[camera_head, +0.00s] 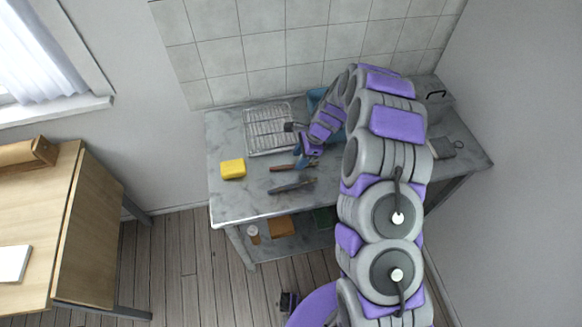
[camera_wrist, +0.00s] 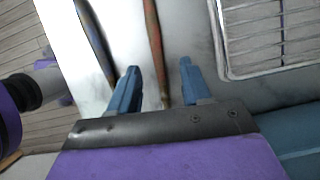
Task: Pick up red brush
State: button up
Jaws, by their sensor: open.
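The red brush (camera_head: 283,168) lies on the grey marble-like tabletop; its thin reddish handle points left, and its right end is near my gripper (camera_head: 303,160). In the wrist view the reddish, speckled handle (camera_wrist: 153,45) runs down the picture between the two blue fingers of my gripper (camera_wrist: 160,78). The fingers are apart, with a gap on both sides of the handle. I cannot tell how far above the table the fingertips are.
A dark brush or tool (camera_head: 290,187) lies in front of the red one and shows left of the fingers in the wrist view (camera_wrist: 95,40). A metal rack tray (camera_head: 268,128) is behind, a yellow block (camera_head: 233,169) to the left. The table's front edge is bare.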

jog(key=x, duration=0.3)
jog(key=shift+d, duration=0.1)
jog(key=shift+r, duration=0.1)
jog(key=shift+c, duration=0.2)
grip_shut()
